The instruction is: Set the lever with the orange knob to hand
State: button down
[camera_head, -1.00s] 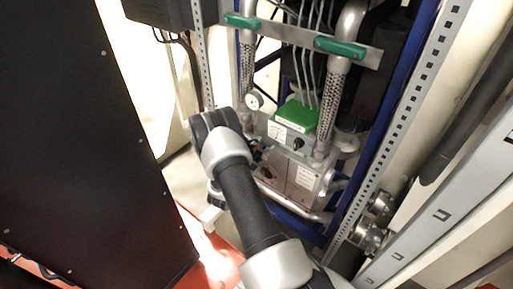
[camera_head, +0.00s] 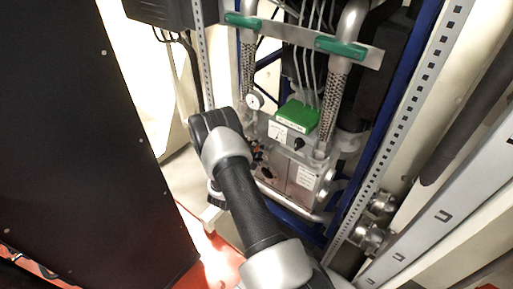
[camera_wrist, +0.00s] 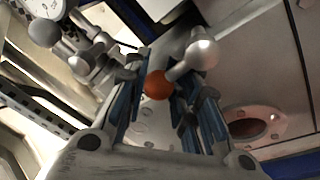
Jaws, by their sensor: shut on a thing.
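The orange knob (camera_wrist: 157,84) is a round ball in the wrist view, between the blue-padded fingers of my gripper (camera_wrist: 163,88). My gripper is shut on it. A short silver lever arm (camera_wrist: 180,70) runs from the knob up and right to a silver ball-shaped hub (camera_wrist: 203,52). The lever's marked positions cannot be read. In the head view, my arm hides most of my gripper and the lever, in front of the grey valve unit (camera_head: 305,172).
The unit has a green cover (camera_head: 298,115), a black selector knob (camera_head: 299,144) and a round gauge (camera_head: 254,101). In the wrist view, another silver ball (camera_wrist: 43,33) stands at left and a round opening (camera_wrist: 248,128) at right. A black cabinet (camera_head: 80,150) is left of my arm.

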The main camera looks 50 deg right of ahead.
jog(key=n, duration=0.2)
jog(key=f+n, duration=0.1)
jog(key=s+f+n+g, duration=0.1)
jog(key=n, duration=0.1)
jog(key=shift+d+n+y, duration=0.2)
jog(key=shift+n+y, duration=0.1)
jog(key=shift+y, duration=0.1)
jog(key=c, duration=2.4)
grip_release()
jog(key=n, duration=0.1)
jog(key=s+n, duration=0.1)
jog(key=n, duration=0.1)
jog(key=f+n+g, duration=0.1)
jog(key=shift+s+n, duration=0.25)
jog(key=shift+n, duration=0.05)
jog(key=c, duration=2.4)
grip_release()
jog(key=shift+s+f, duration=0.1)
jog(key=shift+f, duration=0.05)
jog(key=c, duration=1.2)
grip_release()
jog(key=shift+s+f+y, duration=0.1)
jog(key=shift+y, duration=0.2)
jog(key=shift+a, duration=0.2)
jog(key=v, duration=1.1)
jog(key=shift+a, duration=0.3)
